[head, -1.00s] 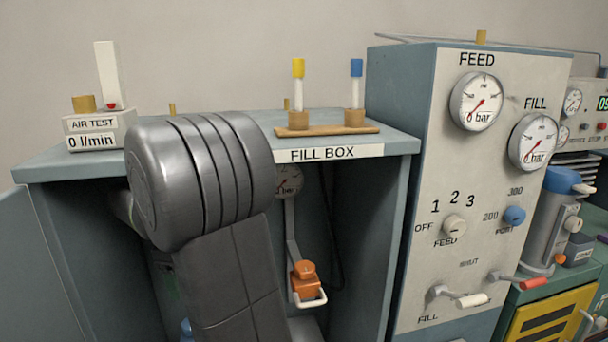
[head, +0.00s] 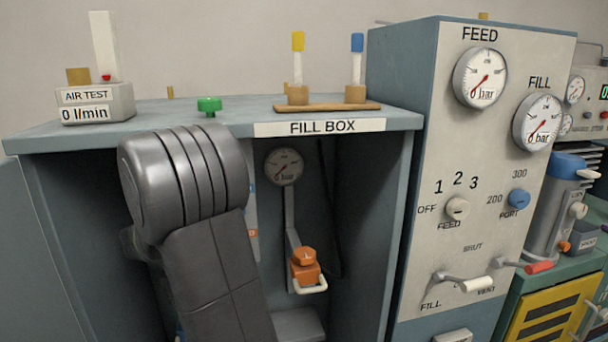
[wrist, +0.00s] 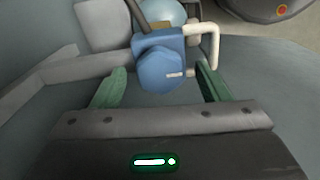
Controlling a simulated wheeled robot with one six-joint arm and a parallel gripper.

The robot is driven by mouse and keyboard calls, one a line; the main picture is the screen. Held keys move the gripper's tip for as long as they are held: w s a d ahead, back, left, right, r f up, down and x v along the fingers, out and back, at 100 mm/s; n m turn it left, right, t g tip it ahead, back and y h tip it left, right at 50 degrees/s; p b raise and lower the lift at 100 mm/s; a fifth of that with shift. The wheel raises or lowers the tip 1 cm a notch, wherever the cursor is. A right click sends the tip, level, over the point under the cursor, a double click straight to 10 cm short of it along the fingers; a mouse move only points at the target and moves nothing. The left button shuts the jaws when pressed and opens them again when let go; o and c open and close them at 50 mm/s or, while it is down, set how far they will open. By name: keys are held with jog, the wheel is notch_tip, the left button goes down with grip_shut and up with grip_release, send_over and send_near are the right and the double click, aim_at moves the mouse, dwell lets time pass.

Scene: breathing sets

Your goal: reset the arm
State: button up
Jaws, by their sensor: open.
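My gripper (wrist: 161,68) shows in the wrist view with its two green fingers spread apart. A blue fitting with a cream loop handle (wrist: 160,65) shows between the fingers in the picture; I cannot tell how far beyond them it is. Nothing is visibly clamped. In the head view my grey arm stands in front of the open fill box (head: 320,128) and reaches down into its left part. My gripper is hidden in that view.
Inside the box hang a gauge (head: 284,166) and an orange fitting with a loop handle (head: 306,268), right of my arm. A green knob (head: 209,105), an air test unit (head: 97,104) and a wooden rack (head: 330,107) stand on top. The feed panel (head: 480,150) is at right.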

jog(key=shift+f+n+b, duration=0.2)
jog(key=shift+n+b, duration=0.45)
jog(key=shift+n, duration=0.15)
jog(key=shift+r+n+b, duration=0.15)
jog(key=shift+n+b, duration=0.15)
jog(key=shift+n, duration=0.1)
notch_tip(320, 180, up, 12)
jog(key=m+p, duration=0.6)
jog(key=m, duration=0.7)
jog(key=shift+w+a, duration=0.15)
